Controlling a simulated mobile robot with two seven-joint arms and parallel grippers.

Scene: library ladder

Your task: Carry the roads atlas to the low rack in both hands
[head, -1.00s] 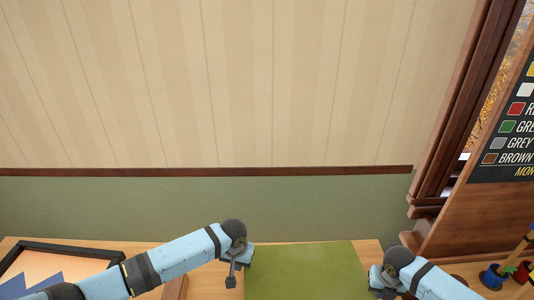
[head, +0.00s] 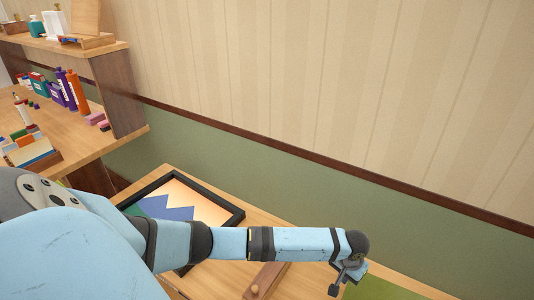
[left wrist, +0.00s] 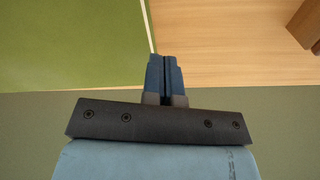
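The roads atlas, a large flat green board-like book (head: 380,290), shows only in part at the bottom edge of the head view; no title is readable. My left gripper (head: 345,278) is at its left edge. In the left wrist view the atlas (left wrist: 70,45) fills the upper left, with a pale edge running to the fingers. The left gripper's fingers (left wrist: 163,70) are close together at that edge and look shut on it. My right gripper and the atlas's right side are out of view. I cannot make out the low rack.
A wooden table (head: 230,280) lies below, with a black-framed mountain picture (head: 185,200) and a wooden piece with a round knob (head: 265,282). At left, a desk and shelf (head: 125,95) hold bottles, books and small boxes. A green-and-striped wall (head: 300,100) stands behind.

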